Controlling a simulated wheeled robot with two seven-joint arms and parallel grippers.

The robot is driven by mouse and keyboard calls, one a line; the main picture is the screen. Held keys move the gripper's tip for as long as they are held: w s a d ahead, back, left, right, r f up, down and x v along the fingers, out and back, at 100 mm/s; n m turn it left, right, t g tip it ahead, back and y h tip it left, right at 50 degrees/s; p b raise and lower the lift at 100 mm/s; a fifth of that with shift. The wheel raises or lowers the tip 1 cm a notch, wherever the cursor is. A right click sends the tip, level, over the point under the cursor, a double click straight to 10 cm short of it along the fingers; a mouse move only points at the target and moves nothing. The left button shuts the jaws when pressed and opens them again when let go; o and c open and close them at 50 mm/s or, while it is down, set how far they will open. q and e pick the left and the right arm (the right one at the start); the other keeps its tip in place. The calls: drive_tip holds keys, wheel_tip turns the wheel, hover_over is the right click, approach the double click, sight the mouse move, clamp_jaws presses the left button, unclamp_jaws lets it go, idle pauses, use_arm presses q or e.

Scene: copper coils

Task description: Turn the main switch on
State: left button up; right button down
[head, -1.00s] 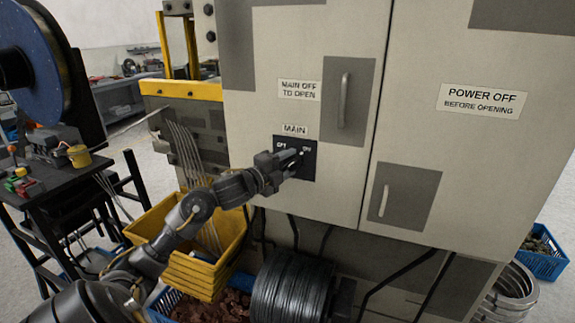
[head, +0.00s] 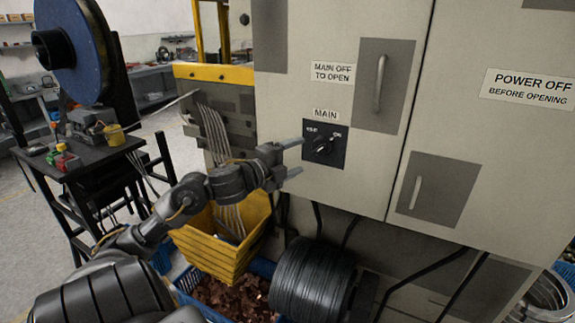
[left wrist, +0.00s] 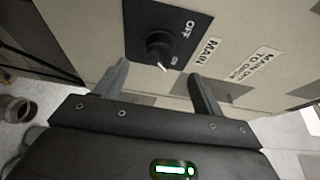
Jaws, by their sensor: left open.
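The main switch (head: 323,145) is a black rotary knob on a dark square plate below the MAIN label, on the grey cabinet front. The plate carries OFF at upper left and ON at upper right. The knob's pale mark appears turned toward ON; in the left wrist view the knob (left wrist: 160,46) also has its pale mark near ON. My left gripper (head: 297,156) is open and empty, just left of the plate in the head view. In the left wrist view its fingers (left wrist: 158,73) are spread, apart from the knob. My right gripper is not in view.
The cabinet (head: 300,90) has recessed handles and warning labels. Below hang black cables beside a dark wire coil (head: 312,283). A yellow bin (head: 215,250) stands under my left arm. A black table (head: 90,160) with a blue reel is at left.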

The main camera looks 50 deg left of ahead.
use_arm(q)
drive_tip(key=shift+s, duration=1.25)
